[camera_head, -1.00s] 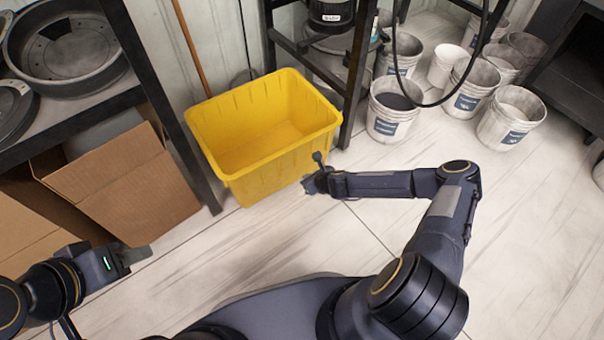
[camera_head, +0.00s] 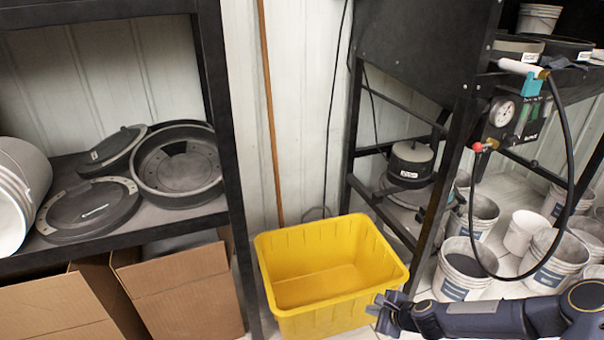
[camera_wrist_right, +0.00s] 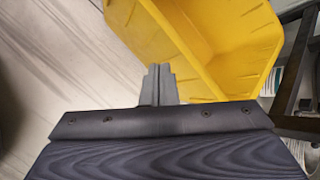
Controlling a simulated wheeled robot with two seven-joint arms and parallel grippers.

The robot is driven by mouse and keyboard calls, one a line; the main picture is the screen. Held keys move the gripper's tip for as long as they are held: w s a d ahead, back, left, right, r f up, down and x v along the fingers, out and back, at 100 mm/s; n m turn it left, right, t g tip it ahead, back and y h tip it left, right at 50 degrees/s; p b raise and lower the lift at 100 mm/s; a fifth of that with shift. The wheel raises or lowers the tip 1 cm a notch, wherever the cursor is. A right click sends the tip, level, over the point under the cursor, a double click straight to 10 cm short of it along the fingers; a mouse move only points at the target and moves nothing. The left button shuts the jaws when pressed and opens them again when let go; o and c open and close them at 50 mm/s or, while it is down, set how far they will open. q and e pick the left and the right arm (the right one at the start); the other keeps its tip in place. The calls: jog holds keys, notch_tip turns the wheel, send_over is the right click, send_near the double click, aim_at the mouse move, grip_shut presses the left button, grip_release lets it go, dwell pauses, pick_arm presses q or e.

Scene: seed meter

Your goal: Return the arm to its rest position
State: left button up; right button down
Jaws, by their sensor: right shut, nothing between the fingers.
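My right arm (camera_head: 470,319) reaches in from the lower right of the head view. Its gripper (camera_head: 380,305) is beside the right front corner of the yellow tub (camera_head: 330,318), and whether it touches the tub cannot be told. In the right wrist view the fingers (camera_wrist_right: 159,82) are together with nothing between them, and the yellow tub (camera_wrist_right: 205,40) lies beyond. My left gripper is outside the head view.
A black shelf (camera_head: 130,225) with round metal parts stands left, above cardboard boxes (camera_head: 185,300). A black frame (camera_head: 455,170) with a gauge and hanging hose stands right. Several white buckets (camera_head: 460,270) crowd the floor there. The tub looks empty.

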jog(key=s+r+n+g, duration=0.1)
jog(key=s+r+n, duration=0.3)
jog(key=r, duration=0.3)
jog(key=s+d+r+n+h, duration=0.1)
jog(key=s+r+n, duration=0.3)
jog(key=r, duration=0.3)
jog(key=s+r+n+g, duration=0.1)
jog(key=s+r+n, duration=0.4)
jog(key=r, duration=0.2)
jog(key=s+r+n, duration=0.3)
jog(key=s, duration=0.6)
jog(key=s+r+n, duration=0.3)
jog(key=s+r, duration=0.1)
jog(key=s, duration=0.4)
notch_tip(320, 180, up, 32)
jog(key=p, duration=3.2)
jog(key=shift+a+r+p, duration=0.2)
jog(key=shift+a+p, duration=0.05)
jog(key=shift+p, duration=0.1)
